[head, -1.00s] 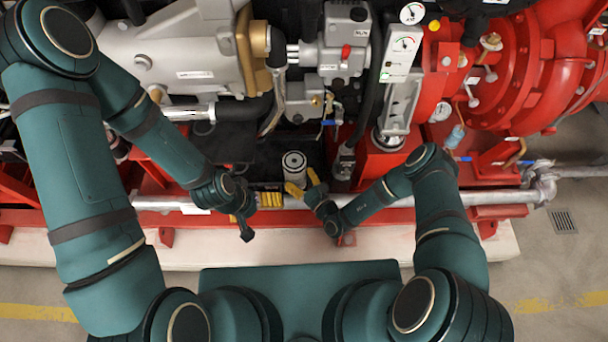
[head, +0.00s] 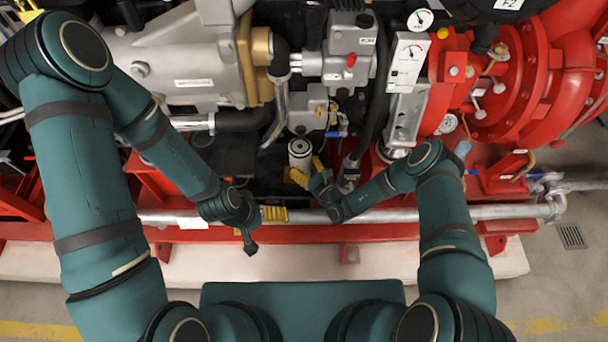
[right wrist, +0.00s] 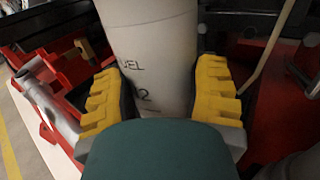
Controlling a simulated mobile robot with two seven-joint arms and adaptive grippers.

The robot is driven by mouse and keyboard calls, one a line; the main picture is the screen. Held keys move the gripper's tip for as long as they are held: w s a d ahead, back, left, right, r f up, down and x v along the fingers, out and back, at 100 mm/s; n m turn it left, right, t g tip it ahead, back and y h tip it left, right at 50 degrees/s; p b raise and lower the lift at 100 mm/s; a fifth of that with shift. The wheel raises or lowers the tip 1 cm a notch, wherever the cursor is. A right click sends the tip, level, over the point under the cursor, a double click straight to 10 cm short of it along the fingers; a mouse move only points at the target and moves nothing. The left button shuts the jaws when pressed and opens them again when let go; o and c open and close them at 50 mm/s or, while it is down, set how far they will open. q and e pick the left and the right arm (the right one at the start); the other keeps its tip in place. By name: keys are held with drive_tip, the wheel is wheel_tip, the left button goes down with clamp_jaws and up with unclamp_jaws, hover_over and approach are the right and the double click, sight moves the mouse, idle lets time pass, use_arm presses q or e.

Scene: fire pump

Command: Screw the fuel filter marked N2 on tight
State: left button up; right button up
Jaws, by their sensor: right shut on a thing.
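In the right wrist view the filter (right wrist: 155,65) stands between the yellow ribbed fingers, with dark marking ending in "UEL" and a "2" partly visible. In the head view the filter is just in front of the grey pump housing (head: 308,112); I cannot tell whether they touch.
The silver pipe (head: 400,213) and red base frame (head: 380,232) run across in front of the engine. Black hoses, a gauge panel (head: 407,60) and a blue-handled valve (head: 337,134) crowd the area around the filter. The floor at lower right is clear.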

drive_tip(key=w+r+b, duration=0.1)
drive_tip(key=w+r, duration=0.1)
drive_tip(key=w, duration=0.4)
drive_tip(key=shift+w+b, duration=0.25)
drive_tip(key=shift+b, duration=0.15)
drive_tip(key=shift+s+d+r, duration=0.15)
drive_tip(key=shift+s+r, duration=0.05)
drive_tip(key=shift+s, duration=0.05)
idle(1.2)
drive_tip(key=shift+r+p, duration=0.25)
drive_tip(key=shift+p, duration=0.25)
idle(0.6)
drive_tip(key=o, duration=0.5)
drive_tip(key=c, duration=0.5)
drive_tip(key=shift+d+m+t+h+p, duration=0.1)
drive_tip(key=shift+m+t+h+p, duration=0.95)
drive_tip(key=shift+h, duration=0.65)
